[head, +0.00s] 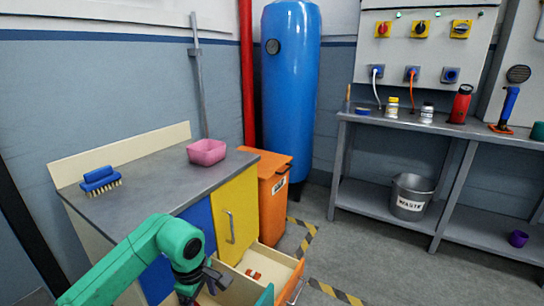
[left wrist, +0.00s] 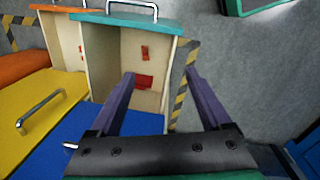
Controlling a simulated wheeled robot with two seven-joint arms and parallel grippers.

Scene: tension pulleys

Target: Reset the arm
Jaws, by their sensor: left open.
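My left arm is green and comes in from the bottom left of the head view. Its dark gripper (head: 212,279) is beside the workbench's open drawers, low in the picture. In the left wrist view the left gripper (left wrist: 161,74) is open, with two purple fingers spread over a pulled-out drawer with a teal front (left wrist: 128,24). A small red item (left wrist: 145,53) and a red block (left wrist: 144,82) lie in that drawer. Nothing is between the fingertips. The head view shows an open drawer (head: 283,264) with an orange-and-white item (head: 253,274) inside. My right gripper is not in view.
An orange cabinet (head: 273,200) and a blue tank (head: 291,90) stand behind. A metal table (head: 450,128) is at the right, with a waste bucket (head: 411,196). Floor between is clear.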

